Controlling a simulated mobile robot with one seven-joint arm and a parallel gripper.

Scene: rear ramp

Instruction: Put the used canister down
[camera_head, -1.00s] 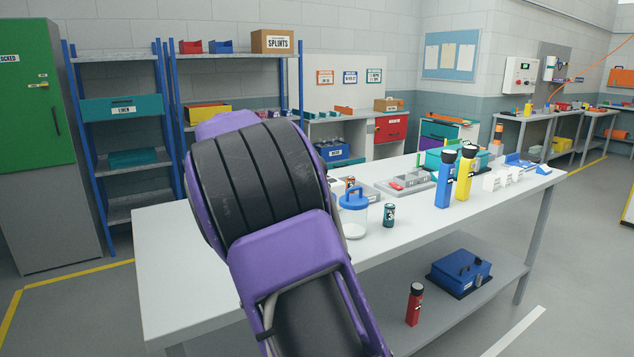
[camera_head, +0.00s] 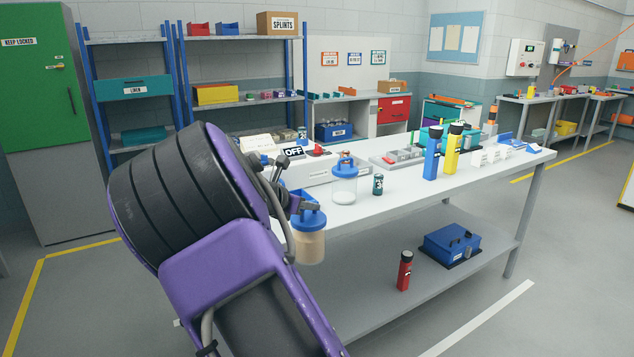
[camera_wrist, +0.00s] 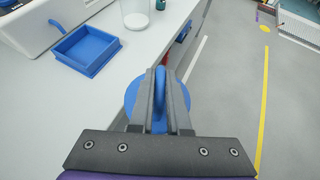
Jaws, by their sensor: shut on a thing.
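My gripper (camera_head: 300,204) is shut on the blue handle of the used canister (camera_head: 309,247), a clear jar with a blue lid and tan contents. The canister hangs upright near the table's front edge in the head view. In the wrist view my gripper (camera_wrist: 160,95) pinches the handle, and the blue lid (camera_wrist: 133,98) shows on both sides of the jaws; the jar body is hidden. A second blue-lidded canister (camera_head: 344,186) with a little white in the bottom stands on the table (camera_head: 400,186). It also shows in the wrist view (camera_wrist: 134,14).
An empty blue tray (camera_wrist: 88,65) lies on the table, left of my gripper in the wrist view. A white device with an OFF sign (camera_head: 293,153) stands behind. A dark green can (camera_head: 377,185) and blue (camera_head: 432,160) and yellow (camera_head: 453,153) flashlights stand farther right.

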